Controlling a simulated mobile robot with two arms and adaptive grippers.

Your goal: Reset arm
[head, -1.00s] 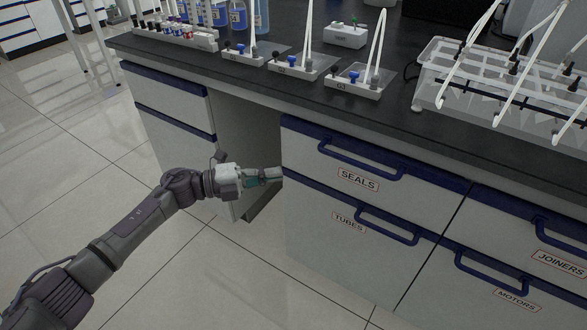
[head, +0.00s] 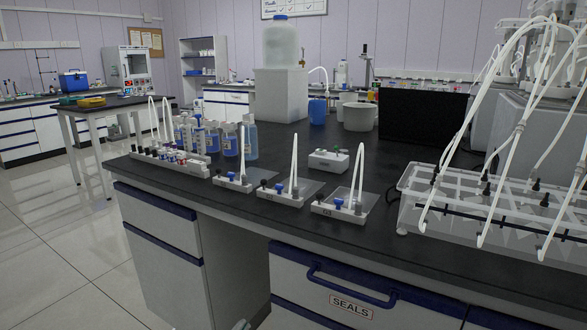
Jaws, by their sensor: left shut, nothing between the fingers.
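Only a small tip of my left gripper (head: 241,325) shows at the bottom edge of the head view, in front of the open knee space under the bench. It is shut with nothing in it; the rest of that arm is out of the picture. My right gripper is not in view. The drawer labelled SEALS (head: 300,275) is shut, to the right of the left gripper tip.
The dark bench top (head: 225,187) carries three small tube holders, blue-capped bottles (head: 230,140), a small white box (head: 328,160) and a clear rack (head: 420,215) with white tubes. The tiled floor (head: 50,250) at left is clear.

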